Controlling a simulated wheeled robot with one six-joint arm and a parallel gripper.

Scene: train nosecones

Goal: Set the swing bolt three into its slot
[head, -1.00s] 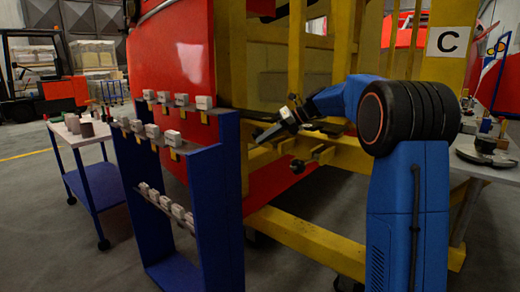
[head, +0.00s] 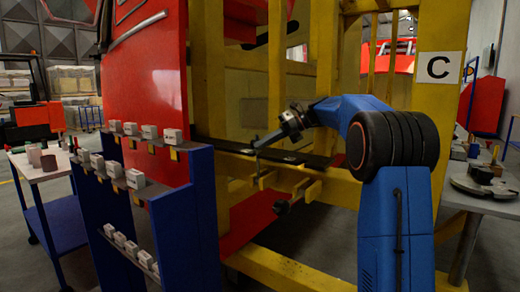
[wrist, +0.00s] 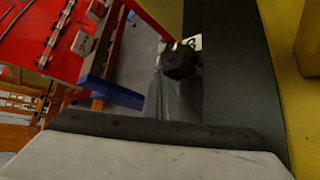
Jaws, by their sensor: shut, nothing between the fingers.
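My gripper (head: 257,172) is shut and empty, its fingers pointing down beside the dark ledge on the yellow frame. In the wrist view the closed grey fingers (wrist: 160,98) reach toward a dark round knob (wrist: 180,60), which looks like the end of a swing bolt. I cannot tell whether they touch. No number shows, so I cannot tell which bolt is three. Its slot is not clearly visible.
The long dark ledge (head: 311,160) runs close beside my gripper; it fills the right of the wrist view. A blue rack (head: 190,215) with several grey-white blocks stands to the left. Yellow frame posts (head: 327,70) rise behind. A grey side table (head: 485,200) stands at right.

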